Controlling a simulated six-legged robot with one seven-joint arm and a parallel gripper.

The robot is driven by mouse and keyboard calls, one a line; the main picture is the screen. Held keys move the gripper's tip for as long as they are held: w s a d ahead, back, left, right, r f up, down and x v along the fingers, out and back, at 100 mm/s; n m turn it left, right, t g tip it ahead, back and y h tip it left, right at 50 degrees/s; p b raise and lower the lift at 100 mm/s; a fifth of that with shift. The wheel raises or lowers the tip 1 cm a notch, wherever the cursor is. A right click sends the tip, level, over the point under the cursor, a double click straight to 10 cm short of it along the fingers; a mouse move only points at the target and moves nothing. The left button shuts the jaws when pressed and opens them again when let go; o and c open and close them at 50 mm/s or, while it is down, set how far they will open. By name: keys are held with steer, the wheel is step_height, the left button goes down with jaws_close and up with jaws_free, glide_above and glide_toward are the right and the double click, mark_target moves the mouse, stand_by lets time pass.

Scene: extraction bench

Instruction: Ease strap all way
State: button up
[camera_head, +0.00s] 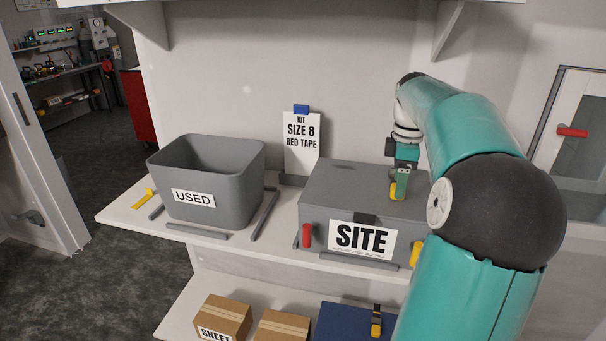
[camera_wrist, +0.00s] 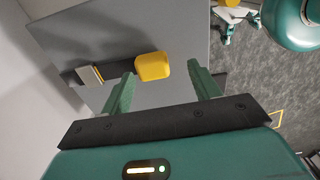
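The grey SITE box (camera_head: 330,182) stands shut on the bench, with a dark strip (camera_head: 364,219) at its front top edge. In the wrist view a black strap (camera_wrist: 122,73) lies on the box top, running from a pale grey block (camera_wrist: 90,75) to a yellow tab (camera_wrist: 153,66). The tab also shows in the head view (camera_head: 396,193), just under my gripper (camera_head: 403,182). In the wrist view my gripper (camera_wrist: 163,77) has its two green fingers apart and empty, one on each side of the tab's near end. I cannot tell whether the fingertips reach its height.
A grey USED bin (camera_head: 240,165) stands left on the bench. A sign (camera_head: 300,150) reading "KIT SIZE 8 RED TAPE" stands behind. A red handle (camera_head: 306,235) and a yellow handle (camera_head: 416,253) are at the box front. Cartons (camera_head: 222,315) and a blue case (camera_head: 345,322) sit below.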

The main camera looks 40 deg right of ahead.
step_height(320, 180, up, 12)
steer(key=w+a+f+m+t+h, duration=0.1)
steer(key=w+a+f, duration=0.1)
steer(key=a, duration=1)
steer(key=w+a+f+m+h, duration=0.1)
steer(key=w+a+f+m, duration=0.1)
steer(key=a, duration=1)
steer(key=shift+a+t, duration=0.25)
steer(key=shift+t, duration=0.15)
steer(key=shift+w+d, duration=0.1)
steer(key=s+d+r+n+t+y, duration=0.15)
steer(key=s+d, duration=0.25)
steer(key=d, duration=1)
steer(key=s+d+r+n+y, duration=0.1)
steer(key=s+d+y, duration=0.25)
steer(key=d, duration=1.15)
steer(key=x, duration=1.3)
steer(key=shift+a+f, duration=0.1)
steer(key=shift+f, duration=0.35)
